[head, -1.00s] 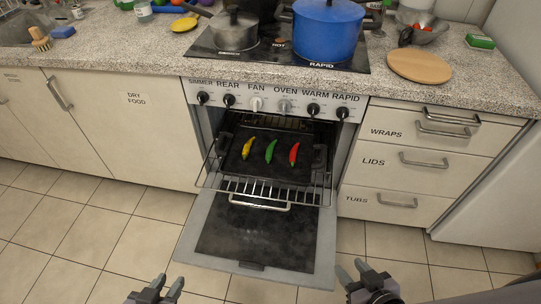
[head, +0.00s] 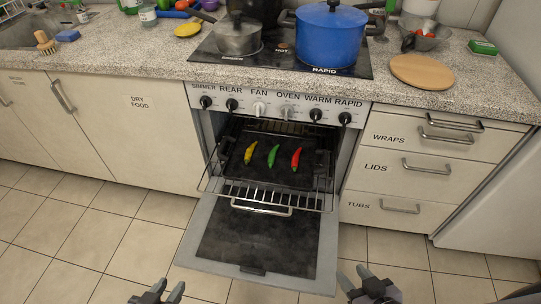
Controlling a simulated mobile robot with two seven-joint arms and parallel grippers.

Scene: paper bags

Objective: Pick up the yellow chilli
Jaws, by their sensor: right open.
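The yellow chilli (head: 250,152) lies on a dark tray (head: 260,171) on the pulled-out rack of the open oven. A green chilli (head: 273,156) lies to its right, and a red chilli (head: 296,159) lies further right. My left gripper (head: 170,288) is at the bottom left, over the floor, well short of the oven; its two fingers appear apart with nothing between them. My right gripper (head: 352,275) is at the bottom right, beside the lowered door, open and empty.
The oven door (head: 257,240) hangs open in front. The wire rack (head: 268,193) sticks out above it. A blue pot (head: 330,38) and a grey pan (head: 237,37) stand on the hob. Tiled floor on both sides of the door is clear.

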